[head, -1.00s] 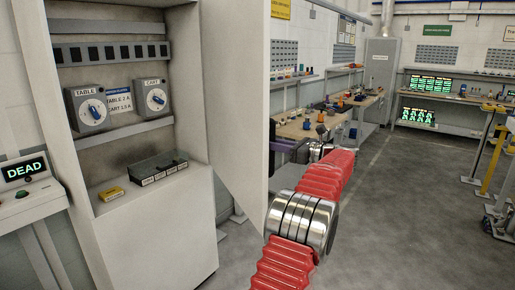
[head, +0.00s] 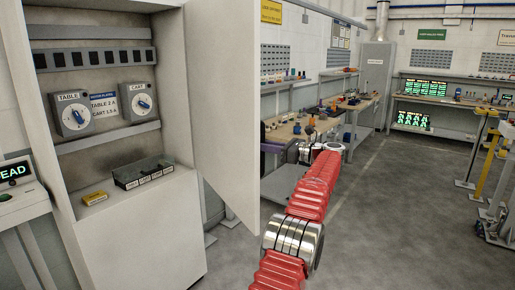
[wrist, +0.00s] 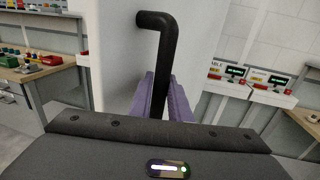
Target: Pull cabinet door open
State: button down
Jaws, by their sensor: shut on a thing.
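The cabinet (head: 135,235) is white and stands at the left in the head view. Its door (head: 222,100) stands wide open on the right side, so the inside shows. In the wrist view the door's outer face (wrist: 115,60) carries a black bent bar handle (wrist: 160,60). My gripper (wrist: 160,98) has purple fingers, shut on the lower part of the handle's upright. In the head view my red and silver arm reaches past the door's free edge, and the fingers and handle are mostly hidden behind the door.
Inside the cabinet are a TABLE dial (head: 73,115), a CART dial (head: 140,102), a yellow box (head: 95,198) and a dark tray (head: 145,172). A panel with a lit screen (head: 18,185) stands at the left edge. A cluttered workbench (head: 300,130) lies behind the door.

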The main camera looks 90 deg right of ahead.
jog(key=shift+s+a, duration=0.1)
jog(key=shift+a, duration=0.05)
jog(key=c, duration=1.8)
grip_release()
jog(key=shift+o, duration=0.8)
jog(key=v, duration=1.3)
jog(key=shift+s, duration=0.3)
